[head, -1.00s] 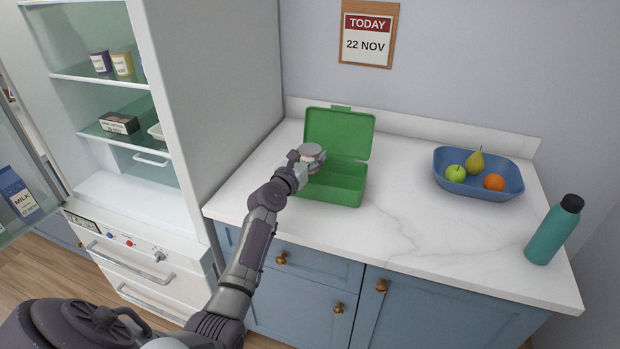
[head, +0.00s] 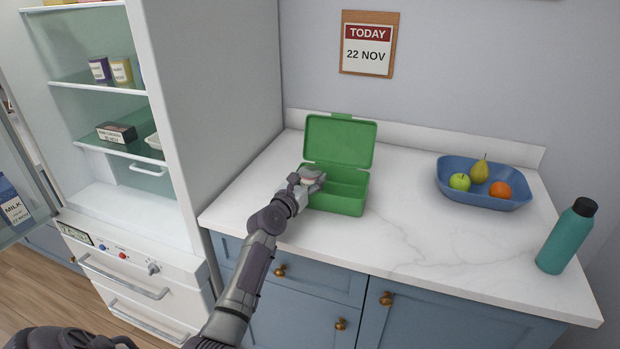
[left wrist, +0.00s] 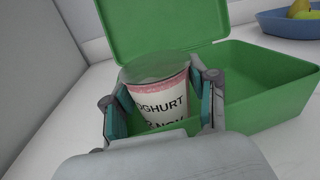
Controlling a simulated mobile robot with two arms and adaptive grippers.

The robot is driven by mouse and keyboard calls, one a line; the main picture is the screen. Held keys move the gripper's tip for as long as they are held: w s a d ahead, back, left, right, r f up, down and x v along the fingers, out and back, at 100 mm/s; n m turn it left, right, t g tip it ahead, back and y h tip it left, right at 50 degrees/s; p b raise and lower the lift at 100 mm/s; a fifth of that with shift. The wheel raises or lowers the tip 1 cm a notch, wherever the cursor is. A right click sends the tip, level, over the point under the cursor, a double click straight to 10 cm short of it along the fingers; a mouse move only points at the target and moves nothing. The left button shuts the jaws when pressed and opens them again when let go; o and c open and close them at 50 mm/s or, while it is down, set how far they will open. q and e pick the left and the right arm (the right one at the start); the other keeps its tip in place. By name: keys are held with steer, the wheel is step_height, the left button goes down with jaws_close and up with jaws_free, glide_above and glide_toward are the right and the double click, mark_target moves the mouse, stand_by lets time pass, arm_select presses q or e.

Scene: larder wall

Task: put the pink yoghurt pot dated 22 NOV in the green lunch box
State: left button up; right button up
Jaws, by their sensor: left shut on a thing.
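The green lunch box (head: 338,203) stands open on the worktop, its lid up at the back. My left gripper (head: 310,181) is at the left part of the box in the head view. In the left wrist view my left gripper (left wrist: 163,108) is shut on a pink and white yoghurt pot (left wrist: 162,98), held upright. My right gripper is not in view.
A blue tray (head: 452,193) with an apple, a pear and an orange stands to the right. A teal bottle (head: 566,240) stands at the right edge. The open fridge (head: 120,200) is at the left. The worktop between box and bottle is clear.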

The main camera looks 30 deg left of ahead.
arm_select(q)
steer(key=shift+f, duration=0.15)
steer(key=o, duration=1.2)
steer(key=shift+s+d, duration=0.1)
steer(key=shift+o, duration=0.2)
steer(key=shift+f, duration=0.1)
steer(key=shift+r+p, duration=0.4)
steer(key=shift+r, duration=0.2)
steer(key=shift+s, duration=0.35)
steer(key=s, duration=0.7)
steer(key=s+d, duration=0.1)
steer(key=s, duration=0.3)
steer(key=shift+s+r, duration=0.1)
